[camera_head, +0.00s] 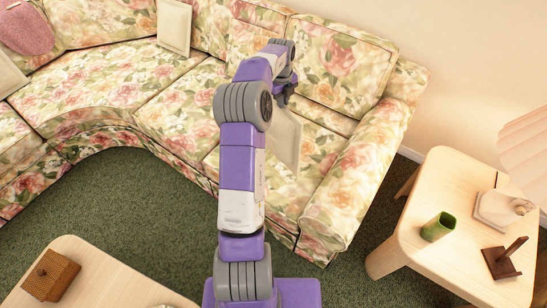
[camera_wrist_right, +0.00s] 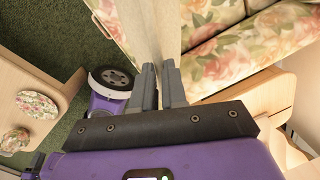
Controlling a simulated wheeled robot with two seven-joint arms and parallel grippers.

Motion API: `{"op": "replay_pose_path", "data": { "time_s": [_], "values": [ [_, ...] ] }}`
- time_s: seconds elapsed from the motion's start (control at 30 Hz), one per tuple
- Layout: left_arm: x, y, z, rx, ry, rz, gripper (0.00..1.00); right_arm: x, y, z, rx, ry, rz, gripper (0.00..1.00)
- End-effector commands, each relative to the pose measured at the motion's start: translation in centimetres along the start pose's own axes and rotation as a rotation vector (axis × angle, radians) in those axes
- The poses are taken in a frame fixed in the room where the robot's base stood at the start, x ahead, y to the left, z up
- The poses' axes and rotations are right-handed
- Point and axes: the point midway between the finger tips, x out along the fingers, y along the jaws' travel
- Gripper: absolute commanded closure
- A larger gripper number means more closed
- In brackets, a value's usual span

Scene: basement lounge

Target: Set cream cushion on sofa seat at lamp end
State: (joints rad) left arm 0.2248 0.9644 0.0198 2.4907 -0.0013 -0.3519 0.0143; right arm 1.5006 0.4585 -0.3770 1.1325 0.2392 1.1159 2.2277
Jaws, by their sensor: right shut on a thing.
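A cream cushion (camera_head: 287,135) hangs upright below my right gripper (camera_head: 284,92), in front of the backrest and over the lamp-end seat of the floral sofa (camera_head: 345,205). The arm hides part of the cushion, and I cannot tell whether its lower edge touches the seat. In the wrist view my right gripper (camera_wrist_right: 158,85) is shut on the cushion (camera_wrist_right: 160,28), which shows edge-on between the fingers. The lamp (camera_head: 528,150), with a pale pleated shade, is partly cut off at the right. My left gripper is not in view.
A wooden side table (camera_head: 440,255) beside the sofa arm holds a green cup (camera_head: 438,227) and a dark wooden stand (camera_head: 501,258). Another cream cushion (camera_head: 174,25) leans on the backrest. A low table (camera_head: 95,270) with a wooden box (camera_head: 50,275) stands at lower left.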

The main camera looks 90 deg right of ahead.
Motion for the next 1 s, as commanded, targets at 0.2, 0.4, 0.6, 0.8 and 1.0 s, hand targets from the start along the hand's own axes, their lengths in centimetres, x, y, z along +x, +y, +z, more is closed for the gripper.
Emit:
{"op": "replay_pose_path", "data": {
  "time_s": [0.2, 0.4, 0.6, 0.8, 1.0],
  "values": [
    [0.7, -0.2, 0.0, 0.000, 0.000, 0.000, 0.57, 1.5, -0.9, -0.9, 0.055, 0.006, 0.003, 1.00],
    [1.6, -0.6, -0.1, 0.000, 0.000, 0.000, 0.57, 4.7, -0.5, -1.1, 0.053, 0.005, 0.002, 1.00],
    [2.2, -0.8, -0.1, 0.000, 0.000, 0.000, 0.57, 6.8, -0.3, -1.2, 0.052, 0.006, 0.002, 1.00],
    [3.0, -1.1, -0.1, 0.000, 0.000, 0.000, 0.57, 9.8, 0.1, -1.3, 0.051, 0.004, 0.001, 1.00],
    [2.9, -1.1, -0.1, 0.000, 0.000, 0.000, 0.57, 9.7, 0.1, -1.3, 0.050, 0.003, 0.001, 1.00]
  ]
}}
